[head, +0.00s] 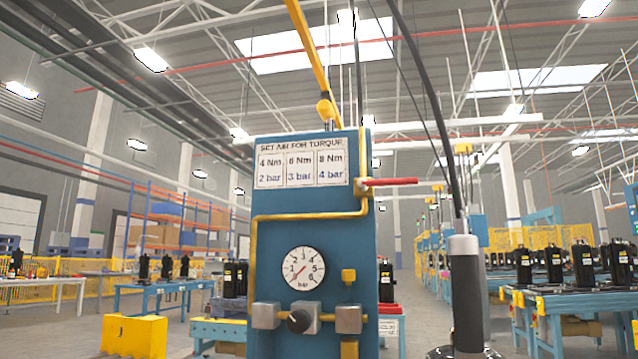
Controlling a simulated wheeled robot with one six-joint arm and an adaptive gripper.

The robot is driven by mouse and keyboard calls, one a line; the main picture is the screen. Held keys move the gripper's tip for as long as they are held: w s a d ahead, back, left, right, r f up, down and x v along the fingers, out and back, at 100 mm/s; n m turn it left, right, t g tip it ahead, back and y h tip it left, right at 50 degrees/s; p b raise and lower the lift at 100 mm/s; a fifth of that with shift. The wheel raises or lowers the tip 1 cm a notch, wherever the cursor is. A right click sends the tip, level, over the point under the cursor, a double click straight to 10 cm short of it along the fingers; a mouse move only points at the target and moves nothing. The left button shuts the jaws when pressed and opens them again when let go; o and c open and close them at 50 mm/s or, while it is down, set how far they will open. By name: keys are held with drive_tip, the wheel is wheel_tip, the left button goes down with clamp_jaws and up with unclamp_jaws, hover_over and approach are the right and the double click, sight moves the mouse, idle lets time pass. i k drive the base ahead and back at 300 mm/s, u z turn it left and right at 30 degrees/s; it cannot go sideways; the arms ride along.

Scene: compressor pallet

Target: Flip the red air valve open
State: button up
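The red air valve handle (390,181) sticks out level to the right from a small fitting on the upper right edge of a blue panel (280,235). It lies across the upright yellow pipe (363,200) there. A round pressure gauge (303,268) marked in bar sits lower on the panel. Its needle points to the lower left, near the low end of the scale. My gripper is not in view, and nothing is seen touching the handle.
A grey and black upright cylinder (465,290) with a black hose stands close in front, right of the panel. A dark knob (299,320) sits below the gauge. A torque chart (301,169) is above. Benches with black units (555,262) stand behind right.

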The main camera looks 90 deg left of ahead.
sight(362, 185)
drive_tip(key=u, duration=2.85)
drive_tip(key=k, duration=0.6)
drive_tip(key=u, duration=0.25)
drive_tip(key=i, duration=1.35)
drive_tip(key=z, duration=0.55)
